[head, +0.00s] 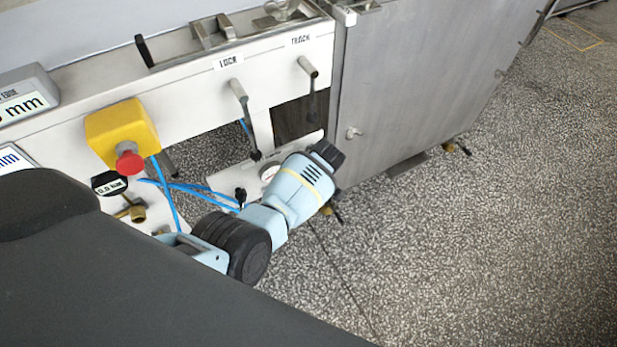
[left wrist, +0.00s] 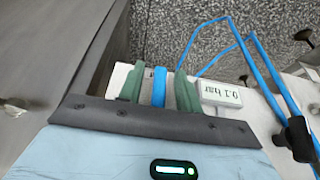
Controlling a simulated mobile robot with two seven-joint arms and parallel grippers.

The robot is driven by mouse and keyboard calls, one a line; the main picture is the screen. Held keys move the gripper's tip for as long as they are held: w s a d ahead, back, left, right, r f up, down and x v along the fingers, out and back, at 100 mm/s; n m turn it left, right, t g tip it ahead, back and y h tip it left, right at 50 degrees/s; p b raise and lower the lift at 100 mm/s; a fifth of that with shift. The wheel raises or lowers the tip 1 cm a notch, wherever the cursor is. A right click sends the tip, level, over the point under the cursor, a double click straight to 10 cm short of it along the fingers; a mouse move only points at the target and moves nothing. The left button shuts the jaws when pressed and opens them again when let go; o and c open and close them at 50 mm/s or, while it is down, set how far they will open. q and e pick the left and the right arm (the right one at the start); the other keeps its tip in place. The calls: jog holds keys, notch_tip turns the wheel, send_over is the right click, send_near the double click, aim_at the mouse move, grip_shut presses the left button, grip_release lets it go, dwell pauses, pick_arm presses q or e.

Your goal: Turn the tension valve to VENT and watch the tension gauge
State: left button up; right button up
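My left gripper shows in the left wrist view (left wrist: 159,88) with two green fingers apart. A blue upright piece (left wrist: 159,86) stands between them, with narrow gaps on both sides. I cannot tell whether it is the tension valve's handle. In the head view my left wrist covers the fingers. A round dial gauge (head: 270,172) sits just left of my wrist, partly covered; its needle is too small to read. No VENT mark is legible. My right gripper is not in view.
Levers labelled LOCK (head: 239,92) and TRACK (head: 308,68) hang above the gauge. A yellow box with a red button (head: 130,163) is at left. Blue hoses (head: 185,187) run near a black knob (head: 240,195). A steel cabinet (head: 410,90) stands right; open floor (head: 480,230) lies beyond.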

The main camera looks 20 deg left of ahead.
pick_arm(q)
jog(key=p+v, duration=0.3)
jog(key=v, duration=0.5)
dwell(0.7)
